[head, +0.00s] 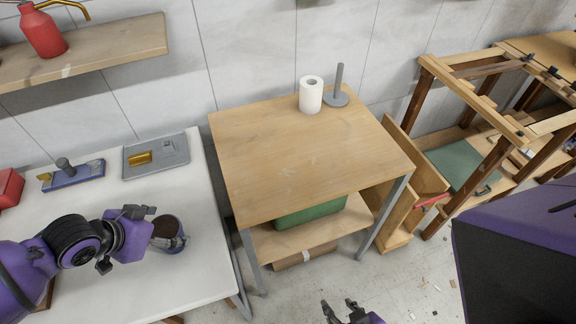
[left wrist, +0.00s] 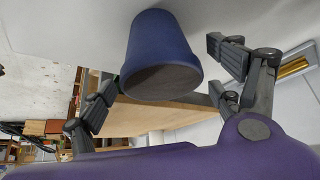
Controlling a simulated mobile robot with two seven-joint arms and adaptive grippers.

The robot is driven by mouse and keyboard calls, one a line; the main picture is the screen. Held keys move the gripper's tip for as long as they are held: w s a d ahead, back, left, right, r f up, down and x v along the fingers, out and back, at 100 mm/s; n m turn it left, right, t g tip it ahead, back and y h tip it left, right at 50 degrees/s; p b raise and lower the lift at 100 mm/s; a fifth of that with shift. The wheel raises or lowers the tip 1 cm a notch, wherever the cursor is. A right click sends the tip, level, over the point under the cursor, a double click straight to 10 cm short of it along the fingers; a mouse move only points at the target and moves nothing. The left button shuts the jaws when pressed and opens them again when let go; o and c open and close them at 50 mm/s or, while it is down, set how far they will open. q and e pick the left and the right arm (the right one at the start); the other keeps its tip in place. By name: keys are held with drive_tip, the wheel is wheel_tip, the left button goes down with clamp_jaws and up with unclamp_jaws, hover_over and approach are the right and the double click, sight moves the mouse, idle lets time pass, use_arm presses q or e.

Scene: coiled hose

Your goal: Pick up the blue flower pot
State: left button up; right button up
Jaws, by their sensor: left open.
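The blue flower pot (head: 172,246) stands on the white table at its right side, with dark soil in its top. My left gripper (head: 128,238) is open just left of the pot, its two fingers spread to either side. In the left wrist view the blue pot (left wrist: 160,42) shows between and beyond the open fingers of my left gripper (left wrist: 160,65); I cannot tell whether either finger touches it. My right gripper (head: 339,304) is at the bottom edge of the head view, low over the floor, its fingers apart and empty.
The white table (head: 196,283) also holds a blue tool with a knob (head: 72,174), a grey tray (head: 157,156) and a red box (head: 9,188). A wooden table (head: 290,160) with a paper roll (head: 311,95) stands to the right. A shelf (head: 90,62) hangs above.

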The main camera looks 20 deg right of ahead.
use_arm(q)
drive_tip(key=c, duration=1.4)
